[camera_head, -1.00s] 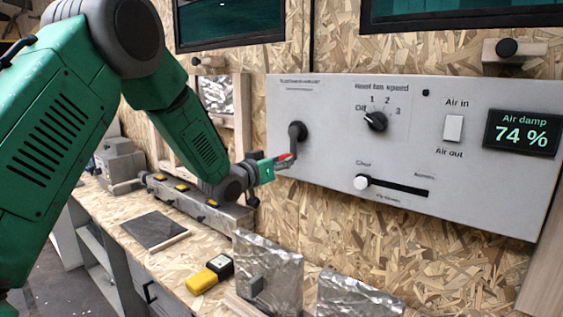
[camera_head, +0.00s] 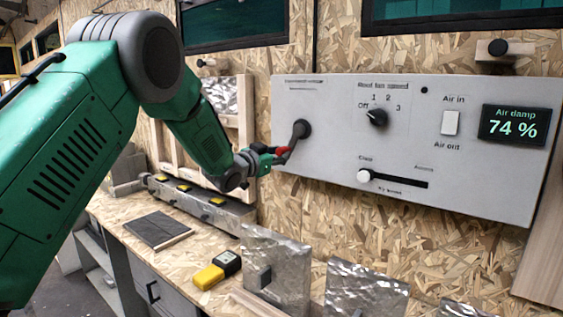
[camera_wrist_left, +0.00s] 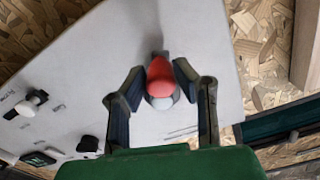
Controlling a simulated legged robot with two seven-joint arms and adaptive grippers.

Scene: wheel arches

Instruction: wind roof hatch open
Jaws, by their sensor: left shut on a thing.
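A grey control panel (camera_head: 330,140) is fixed to the chipboard wall. The hatch crank (camera_head: 300,129) is a dark arm at its left side, with a red knob (camera_head: 282,154) at its end. My left gripper (camera_head: 272,157) is shut on the red knob at the panel's left edge. In the left wrist view the red knob (camera_wrist_left: 160,80) sits between the two dark fingers of my left gripper (camera_wrist_left: 158,88). The hatch itself cannot be made out. My right gripper is out of view.
The panel also carries a fan-speed dial (camera_head: 377,118), a white rocker switch (camera_head: 450,122), a slider (camera_head: 364,176) and a display (camera_head: 515,124) reading 74 %. Below is a bench with a yellow meter (camera_head: 208,277), a dark plate (camera_head: 157,230) and foil-covered blocks (camera_head: 276,266).

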